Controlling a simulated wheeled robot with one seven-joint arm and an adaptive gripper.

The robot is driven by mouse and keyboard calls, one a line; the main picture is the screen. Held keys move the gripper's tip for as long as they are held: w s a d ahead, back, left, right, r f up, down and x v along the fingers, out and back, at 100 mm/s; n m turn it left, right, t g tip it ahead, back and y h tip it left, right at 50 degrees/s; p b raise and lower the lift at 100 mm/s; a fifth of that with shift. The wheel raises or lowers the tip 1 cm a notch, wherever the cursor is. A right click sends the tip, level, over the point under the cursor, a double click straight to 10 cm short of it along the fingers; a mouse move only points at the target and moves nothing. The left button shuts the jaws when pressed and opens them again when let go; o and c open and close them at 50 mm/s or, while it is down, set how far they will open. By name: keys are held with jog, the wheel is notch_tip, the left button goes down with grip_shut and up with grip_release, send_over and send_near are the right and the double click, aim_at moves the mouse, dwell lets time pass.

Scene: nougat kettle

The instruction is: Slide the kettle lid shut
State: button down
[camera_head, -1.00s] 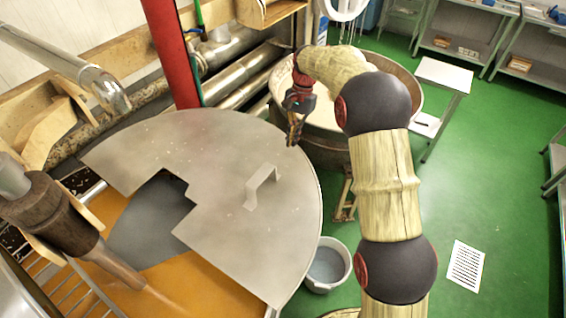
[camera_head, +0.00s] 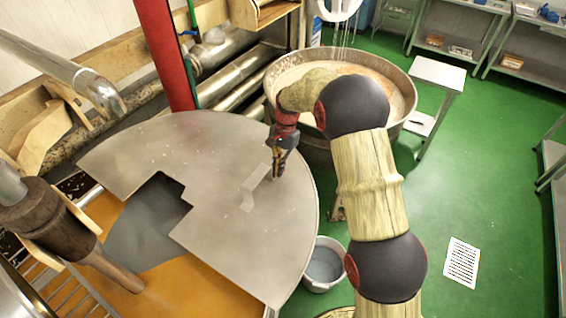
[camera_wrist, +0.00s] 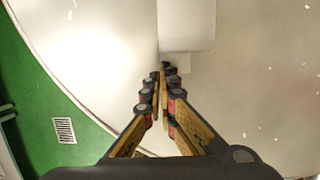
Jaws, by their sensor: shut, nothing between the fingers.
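The kettle lid (camera_head: 230,215) is a flat grey plate with a stepped cut-out at its left. It covers much of the kettle, and an orange surface (camera_head: 205,285) and a dark grey area (camera_head: 148,222) show through the opening. A bent strip handle (camera_head: 255,187) stands on the lid's right part. My gripper (camera_head: 277,174) is shut and empty, pointing down at the handle's upper right end. In the wrist view my shut fingertips (camera_wrist: 168,70) are just beside the pale handle (camera_wrist: 187,25); I cannot tell whether they touch it.
A red post (camera_head: 166,55) and steel pipes (camera_head: 235,88) stand behind the lid. A brown wooden fitting (camera_head: 62,218) is at the left. A round vat (camera_head: 398,112) stands at the back, and a bucket (camera_head: 324,262) on the green floor.

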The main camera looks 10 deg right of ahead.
aim_at(233, 234)
jog(key=shift+s+a, duration=0.15)
jog(key=shift+s, duration=0.05)
dwell(0.3)
jog(key=s+a, duration=0.5)
jog(key=s, duration=0.1)
jog(key=s+a+p, duration=0.1)
jog(key=s+a, duration=0.4)
jog(key=s, duration=0.2)
jog(key=s+a, duration=0.5)
jog(key=s, duration=0.2)
jog(key=shift+s+a, duration=0.1)
jog(key=shift+a, duration=0.25)
jog(key=v, duration=1.2)
